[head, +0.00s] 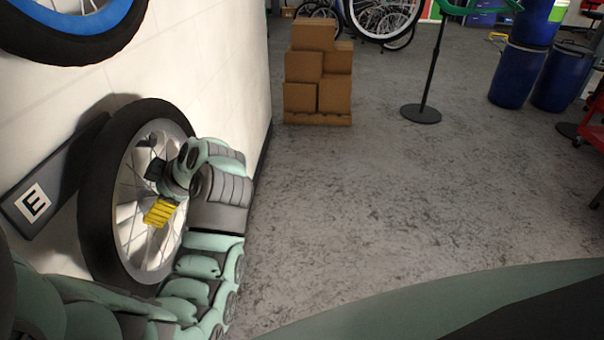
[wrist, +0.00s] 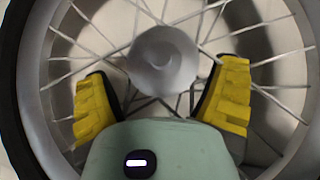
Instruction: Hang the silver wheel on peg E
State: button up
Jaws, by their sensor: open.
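The silver wheel (head: 121,240), with a black tyre, silver rim and thin spokes, is upright against the white wall in the head view. It overlaps the end of a dark bar (head: 63,180) that bears a white label E (head: 33,203). Peg E itself is hidden, so I cannot tell whether the wheel's hub is on it. My gripper (head: 156,192) is at the wheel's face near its centre. In the wrist view, its yellow fingers (wrist: 165,90) stand open on either side of the pale round hub (wrist: 162,62), with spokes behind them. A gap shows between hub and fingers.
Another wheel, with a blue rim (head: 75,22), is on the wall above. Stacked brown boxes (head: 318,80) stand on the floor past the wall's end. A green stand (head: 422,112) and blue barrels (head: 517,75) are farther right. The grey floor between is clear.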

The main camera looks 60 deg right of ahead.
jog(key=v, duration=1.1)
jog(key=shift+s, duration=0.15)
jog(key=shift+r, duration=0.1)
